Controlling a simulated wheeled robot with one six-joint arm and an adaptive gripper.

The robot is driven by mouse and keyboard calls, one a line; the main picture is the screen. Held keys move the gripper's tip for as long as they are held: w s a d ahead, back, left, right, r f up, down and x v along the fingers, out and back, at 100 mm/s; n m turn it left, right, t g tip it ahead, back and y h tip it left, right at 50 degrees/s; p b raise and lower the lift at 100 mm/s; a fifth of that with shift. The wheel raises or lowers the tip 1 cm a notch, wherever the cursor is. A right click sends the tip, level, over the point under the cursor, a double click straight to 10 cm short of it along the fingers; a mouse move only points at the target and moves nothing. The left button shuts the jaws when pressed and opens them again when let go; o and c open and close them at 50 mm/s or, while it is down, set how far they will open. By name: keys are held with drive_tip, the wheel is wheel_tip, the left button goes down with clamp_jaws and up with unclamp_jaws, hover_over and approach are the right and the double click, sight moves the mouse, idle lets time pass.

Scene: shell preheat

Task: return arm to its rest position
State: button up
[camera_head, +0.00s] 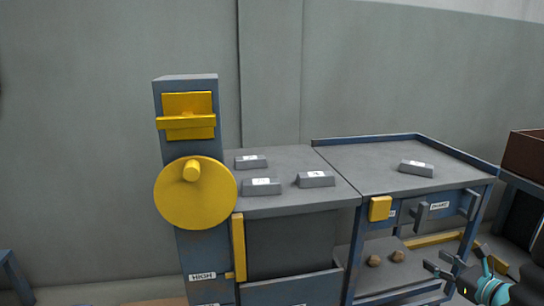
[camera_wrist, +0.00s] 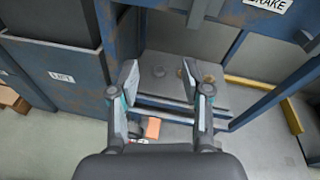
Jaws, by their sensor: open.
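My gripper (camera_head: 454,272) is at the lower right of the head view, in front of the workbench's lower shelf. In the wrist view my gripper (camera_wrist: 160,75) has its two fingers spread wide apart, with nothing between them. Its fingers point towards the shelf (camera_wrist: 152,62) under the bench, and it appears apart from the bench frame. The rest of my arm runs out of the head view at the lower right.
A blue-grey bench (camera_head: 352,165) carries several grey labelled blocks, one of them a block (camera_head: 416,168) at the right. Two brown lumps (camera_head: 374,260) lie on the lower shelf. A yellow wheel (camera_head: 215,205) is on the column at left. A brown box (camera_head: 525,153) stands far right.

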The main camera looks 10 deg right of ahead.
drive_tip(key=s+a+f+n+g+y, duration=0.1)
drive_tip(key=s+a+f+n+g, duration=0.1)
drive_tip(key=s+a+n+g, duration=0.6)
drive_tip(key=s+a+f+n+g, duration=0.2)
drive_tip(key=s+a+n+g, duration=0.15)
drive_tip(key=a+n, duration=0.7)
drive_tip(key=s+a+r+n+t+h, duration=0.1)
drive_tip(key=s+a+r+n+h, duration=0.1)
drive_tip(key=a+r+n, duration=0.3)
drive_tip(key=s+a+r+n+h, duration=0.2)
drive_tip(key=s+a+r+n, duration=0.2)
drive_tip(key=a, duration=0.7)
wheel_tip(320, 180, up, 2)
drive_tip(key=n, duration=0.4)
drive_tip(key=shift+s+t, duration=0.15)
drive_tip(key=shift+t, duration=0.2)
